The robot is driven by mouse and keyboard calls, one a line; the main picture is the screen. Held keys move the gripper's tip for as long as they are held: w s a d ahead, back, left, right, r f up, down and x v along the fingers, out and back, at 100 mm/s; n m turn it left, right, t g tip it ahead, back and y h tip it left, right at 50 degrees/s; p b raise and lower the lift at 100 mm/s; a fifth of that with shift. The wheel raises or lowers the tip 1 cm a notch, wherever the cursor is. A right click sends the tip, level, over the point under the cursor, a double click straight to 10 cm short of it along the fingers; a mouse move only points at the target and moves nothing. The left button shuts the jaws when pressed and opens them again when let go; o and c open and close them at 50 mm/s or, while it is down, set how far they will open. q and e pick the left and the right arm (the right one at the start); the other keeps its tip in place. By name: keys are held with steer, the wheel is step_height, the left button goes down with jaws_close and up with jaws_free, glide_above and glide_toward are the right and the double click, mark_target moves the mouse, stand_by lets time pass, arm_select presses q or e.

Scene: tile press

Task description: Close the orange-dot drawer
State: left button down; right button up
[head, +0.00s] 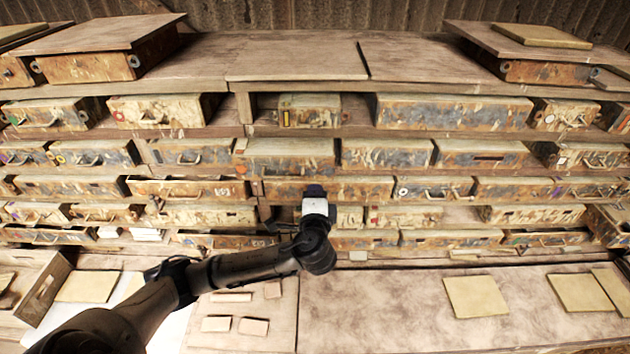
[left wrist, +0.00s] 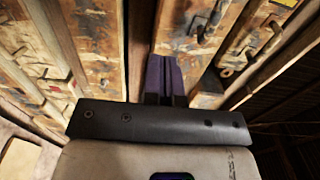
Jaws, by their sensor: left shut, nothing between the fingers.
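A weathered, rust-stained drawer (head: 285,152) near the middle of the drawer wall sticks out from its row. A small orange mark shows at its left end, but it is too small to be sure it is the orange dot. My left gripper (head: 315,189) is shut and empty, its purple fingers just below that drawer, in front of the drawer of the row below (head: 362,188). In the left wrist view the shut fingers (left wrist: 168,72) point at a worn drawer front (left wrist: 192,28). I cannot tell whether they touch it. My right gripper is not in view.
Several rows of similar drawers fill the wall, some sticking out, such as the long one at upper right (head: 455,111). Below is a workbench (head: 385,305) with flat tiles (head: 476,297) and small pieces. An open wooden box (head: 45,290) stands at left.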

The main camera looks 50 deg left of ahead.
mark_target(315, 179)
arm_select(q)
steer(key=shift+p+x, duration=0.4)
steer(key=shift+x, duration=1.05)
steer(key=b+x, duration=0.1)
steer(key=x, duration=0.4)
steer(key=shift+w+a+f, duration=0.1)
steer(key=shift+w+a, duration=0.1)
steer(key=shift+a, duration=0.05)
steer(key=shift+a+f, duration=0.15)
